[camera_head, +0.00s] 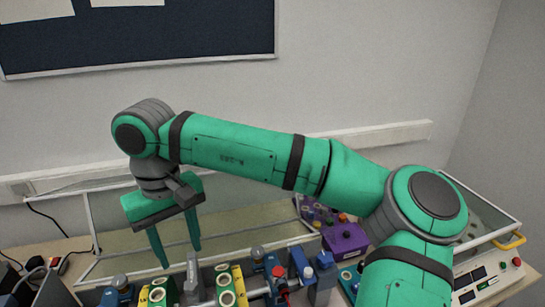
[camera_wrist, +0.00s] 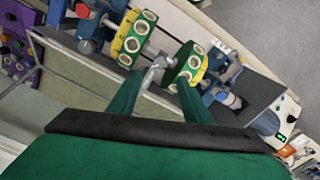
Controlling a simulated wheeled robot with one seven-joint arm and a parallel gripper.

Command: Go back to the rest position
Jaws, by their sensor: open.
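My gripper (camera_head: 178,252) hangs at the left in the head view, fingers pointing down with a gap between them. It is open and I see nothing held in it. In the wrist view its two green fingers (camera_wrist: 160,97) reach toward the bench equipment and stand apart. A grey bent metal part (camera_wrist: 153,70) shows between or beyond the fingertips; I cannot tell how near it is. Two green and yellow blocks with round holes, one on the left (camera_wrist: 134,38) and one on the right (camera_wrist: 186,65), lie beyond the fingertips. My arm spans the middle of the head view.
A clear-walled enclosure (camera_head: 88,222) stands behind the gripper. Blue clamps (camera_head: 302,272) and a red knob (camera_head: 278,271) sit on the bench right of the fingers. A purple box (camera_head: 345,238) and a white control panel (camera_head: 487,282) are further right. The space above is free.

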